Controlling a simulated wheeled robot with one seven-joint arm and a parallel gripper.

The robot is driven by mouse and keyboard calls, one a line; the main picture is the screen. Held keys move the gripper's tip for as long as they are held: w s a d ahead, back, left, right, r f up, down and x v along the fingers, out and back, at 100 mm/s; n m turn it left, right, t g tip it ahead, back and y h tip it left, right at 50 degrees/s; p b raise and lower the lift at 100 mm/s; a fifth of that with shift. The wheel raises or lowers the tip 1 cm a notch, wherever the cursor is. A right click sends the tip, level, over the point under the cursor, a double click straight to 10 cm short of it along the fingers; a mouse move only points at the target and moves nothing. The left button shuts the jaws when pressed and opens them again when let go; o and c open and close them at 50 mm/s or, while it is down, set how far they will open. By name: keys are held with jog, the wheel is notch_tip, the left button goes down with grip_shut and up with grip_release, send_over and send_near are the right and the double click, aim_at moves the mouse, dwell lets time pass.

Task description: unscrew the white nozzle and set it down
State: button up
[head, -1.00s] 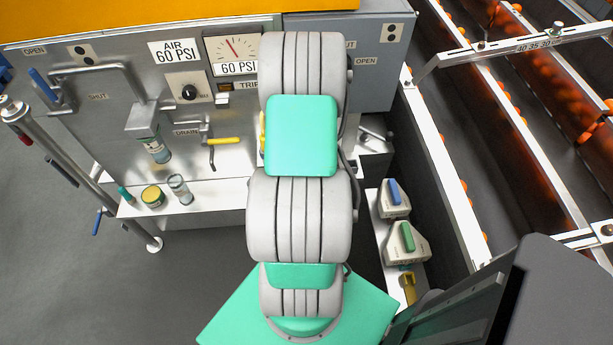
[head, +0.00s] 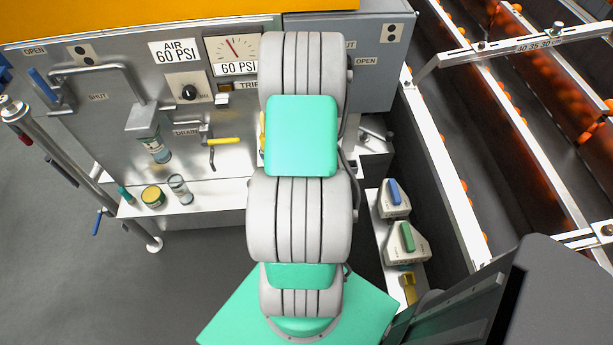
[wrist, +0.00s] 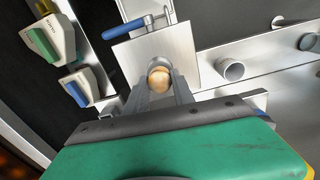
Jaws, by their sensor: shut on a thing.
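In the wrist view my gripper (wrist: 159,88) reaches up from the lower middle, its two grey fingers closed around a small rounded, cream-tan piece (wrist: 158,80). I take this piece to be the white nozzle. It sits in front of a short metal fitting on a steel plate (wrist: 185,50), below a valve with a blue lever (wrist: 125,30). It appears in line with the fitting; whether the thread is engaged cannot be told. In the head view my arm covers the gripper and nozzle.
Two grey units with blue (head: 394,192) and green (head: 407,237) tops stand on a narrow right shelf. A jar (head: 153,197) and glass (head: 180,188) stand on the left ledge. A yellow-handled drain valve (head: 225,141) is nearby.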

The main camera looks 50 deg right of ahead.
jog(key=o, duration=0.7)
jog(key=shift+o, duration=0.2)
jog(key=shift+m, duration=1.7)
jog(key=shift+m, duration=2.6)
